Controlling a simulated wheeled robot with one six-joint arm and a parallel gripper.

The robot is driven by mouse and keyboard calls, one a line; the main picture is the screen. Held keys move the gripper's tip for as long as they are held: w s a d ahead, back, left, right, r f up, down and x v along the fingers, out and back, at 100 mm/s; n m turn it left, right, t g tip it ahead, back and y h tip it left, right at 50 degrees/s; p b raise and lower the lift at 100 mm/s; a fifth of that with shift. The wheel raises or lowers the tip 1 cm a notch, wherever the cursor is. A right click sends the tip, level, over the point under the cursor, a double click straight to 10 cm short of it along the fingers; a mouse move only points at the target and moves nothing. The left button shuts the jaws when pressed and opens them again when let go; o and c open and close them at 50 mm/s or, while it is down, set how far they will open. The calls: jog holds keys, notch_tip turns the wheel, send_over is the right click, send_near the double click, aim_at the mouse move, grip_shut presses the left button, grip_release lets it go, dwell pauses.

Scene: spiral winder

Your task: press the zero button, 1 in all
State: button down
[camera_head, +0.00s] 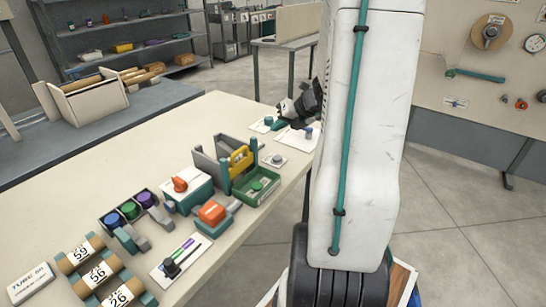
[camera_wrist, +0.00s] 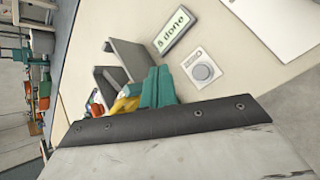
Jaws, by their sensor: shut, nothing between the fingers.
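A round grey button (camera_head: 277,159) on a small white plate lies on the bench, right of the winder (camera_head: 238,160) with its grey panels and yellow part. In the wrist view the button (camera_wrist: 202,71) shows clearly, beside a green counter (camera_wrist: 174,31) reading "5 done". I take it as the zero button, but its label is too small to read. My dark gripper (camera_head: 303,106) is at the far right end of the bench, shut and empty, beyond the button and apart from it. My arm hides part of the bench edge there.
A green tray (camera_head: 256,186), an orange-topped block (camera_head: 212,213), spools (camera_head: 130,210) and labelled tubes (camera_head: 98,275) stand along the bench. White sheets lie near my gripper.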

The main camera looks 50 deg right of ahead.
aim_at(280, 159)
jog(key=shift+s+d+f+m, duration=0.2)
jog(key=shift+d+m, duration=0.1)
jog(key=shift+d, duration=0.1)
jog(key=shift+w+f, duration=0.1)
jog(key=shift+f, duration=4.3)
jog(key=shift+f, duration=0.1)
jog(key=shift+f, duration=0.3)
jog(key=shift+f, duration=0.4)
jog(key=shift+r, duration=0.85)
